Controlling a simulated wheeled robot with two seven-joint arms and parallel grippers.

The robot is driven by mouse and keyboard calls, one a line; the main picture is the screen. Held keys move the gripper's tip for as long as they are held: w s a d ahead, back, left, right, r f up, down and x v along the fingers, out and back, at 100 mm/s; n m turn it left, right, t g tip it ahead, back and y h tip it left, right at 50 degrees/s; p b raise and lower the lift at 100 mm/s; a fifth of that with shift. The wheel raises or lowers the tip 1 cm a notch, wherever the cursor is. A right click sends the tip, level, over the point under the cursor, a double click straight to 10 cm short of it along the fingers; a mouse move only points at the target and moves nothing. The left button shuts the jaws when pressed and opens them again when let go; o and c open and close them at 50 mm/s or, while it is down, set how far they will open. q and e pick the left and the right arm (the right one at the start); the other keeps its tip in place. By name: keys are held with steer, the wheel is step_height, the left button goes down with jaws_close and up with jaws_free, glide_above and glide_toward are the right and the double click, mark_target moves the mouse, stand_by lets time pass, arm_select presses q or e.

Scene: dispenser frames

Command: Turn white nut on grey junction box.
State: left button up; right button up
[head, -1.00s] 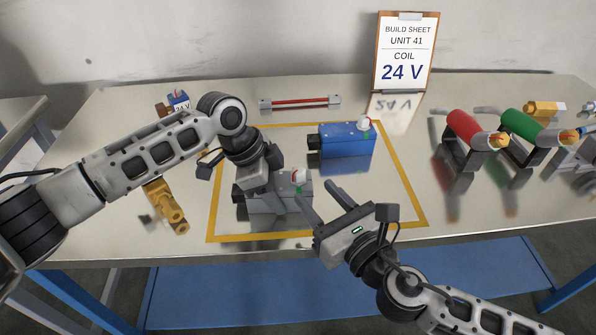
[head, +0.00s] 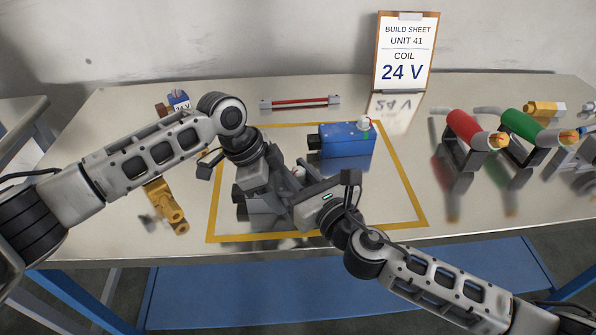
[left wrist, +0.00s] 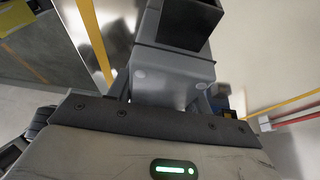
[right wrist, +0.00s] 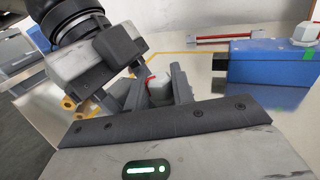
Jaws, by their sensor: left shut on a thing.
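The grey junction box (head: 262,218) stands at the near left inside the yellow-outlined area. My left gripper (head: 264,190) is shut on the box from above; the box also shows between its fingers in the left wrist view (left wrist: 172,72). The white nut (right wrist: 160,86), with a red mark beside it, shows between the fingers of my right gripper (right wrist: 159,82). These fingers are spread on either side of the nut, and I see no clear contact. In the head view my right gripper (head: 292,186) hides most of the nut.
A blue box (head: 346,142) with its own white nut stands behind to the right. A red rod on grey holders (head: 300,103) lies farther back. A yellow part (head: 165,203) is left of the outline. Red (head: 464,125) and green (head: 525,128) cylinders stand at right.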

steer(key=shift+n+y, duration=0.3)
steer(key=shift+y, duration=0.1)
steer(key=n+g+y, duration=0.4)
steer(key=g+y, duration=0.1)
steer(key=shift+w+n+y, duration=0.1)
steer(key=shift+n+y, duration=0.2)
steer(key=shift+n, duration=0.1)
steer(key=shift+n+g+y, duration=0.65)
steer(key=shift+n+g, duration=0.25)
steer(key=shift+g, duration=0.45)
steer(key=shift+n+g+y, duration=0.65)
steer(key=shift+n+g, duration=0.25)
steer(key=shift+g, duration=0.45)
steer(key=o, duration=1)
steer(key=v, duration=1.2)
steer(key=shift+r, duration=0.1)
